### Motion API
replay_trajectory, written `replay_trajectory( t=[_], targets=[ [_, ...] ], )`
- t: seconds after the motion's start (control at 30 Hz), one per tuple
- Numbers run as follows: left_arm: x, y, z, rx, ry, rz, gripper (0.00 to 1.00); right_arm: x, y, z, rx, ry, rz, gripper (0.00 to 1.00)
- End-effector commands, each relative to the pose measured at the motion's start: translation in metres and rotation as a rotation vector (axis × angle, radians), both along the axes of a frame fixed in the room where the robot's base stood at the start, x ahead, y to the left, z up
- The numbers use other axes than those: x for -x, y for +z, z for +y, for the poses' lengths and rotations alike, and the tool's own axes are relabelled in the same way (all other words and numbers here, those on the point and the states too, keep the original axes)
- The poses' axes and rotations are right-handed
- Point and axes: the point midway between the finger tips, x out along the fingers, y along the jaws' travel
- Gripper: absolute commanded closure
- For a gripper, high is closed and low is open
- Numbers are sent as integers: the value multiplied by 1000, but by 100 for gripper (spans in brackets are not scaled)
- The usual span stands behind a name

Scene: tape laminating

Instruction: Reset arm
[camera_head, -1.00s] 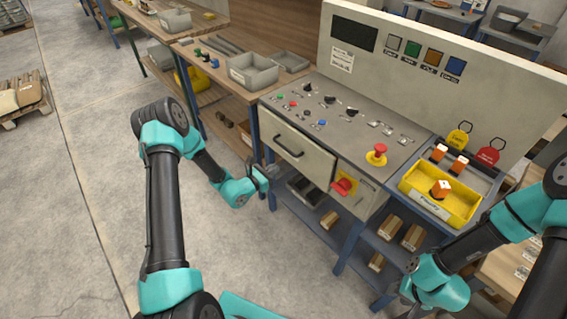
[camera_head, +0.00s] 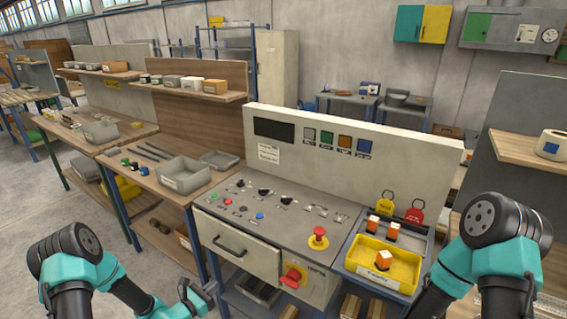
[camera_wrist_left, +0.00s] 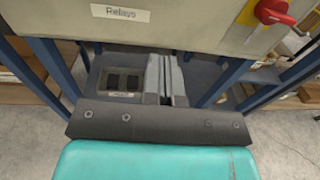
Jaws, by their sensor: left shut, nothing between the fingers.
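My left gripper (camera_head: 207,288) is low in the head view, in front of the console's left side, below the drawer. It is shut and empty. In the left wrist view its closed fingers (camera_wrist_left: 165,82) point toward the space under the console, below the "Relays" label (camera_wrist_left: 120,12). My right arm (camera_head: 460,265) enters at the lower right, beside the yellow bin; its gripper is outside the head view. The console (camera_head: 225,235) has a drawer with a dark handle (camera_head: 229,247), buttons and switches on top.
A red emergency button (camera_head: 318,237) and a red rotary switch (camera_head: 292,278) are on the console. A yellow bin (camera_head: 378,270) with orange-and-white blocks stands at its right. A wooden workbench (camera_head: 150,178) with a grey bin (camera_head: 184,174) is to the left. Open floor lies at the far left.

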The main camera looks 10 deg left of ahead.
Motion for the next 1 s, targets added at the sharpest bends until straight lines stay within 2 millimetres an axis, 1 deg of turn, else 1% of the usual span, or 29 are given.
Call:
replay_trajectory(
  t=[0.07,0.17,0.2,0.27,0.3,0.43,0.53,0.6,0.7,0.83,0.9,1.0],
  targets=[
    [13,-4,-21,-23,-88,36,100,0,0,0,0,0,0,57],
    [42,-12,-53,-78,-248,99,100,0,0,0,0,0,0,57],
    [56,-16,-66,-109,-323,125,100,0,0,0,0,0,0,57],
    [81,-22,-84,-164,-442,162,100,0,0,0,0,0,0,57],
    [97,-26,-93,-203,-518,183,100,0,0,0,0,0,0,57],
    [150,-39,-112,-348,-759,232,100,0,0,0,0,0,0,57],
    [187,-48,-116,-476,-934,245,100,0,0,0,0,0,0,57],
    [210,-55,-114,-574,-1049,240,100,0,0,0,0,0,0,57],
    [235,-63,-105,-722,-1199,212,100,0,0,0,0,0,0,57],
    [256,-71,-89,-926,-1367,138,100,0,0,0,0,0,0,57],
    [261,-75,-81,-1039,-1444,78,100,0,0,0,0,0,0,57],
    [260,-79,-70,-1201,-1534,-33,100,0,0,0,0,0,0,57]
  ],
)
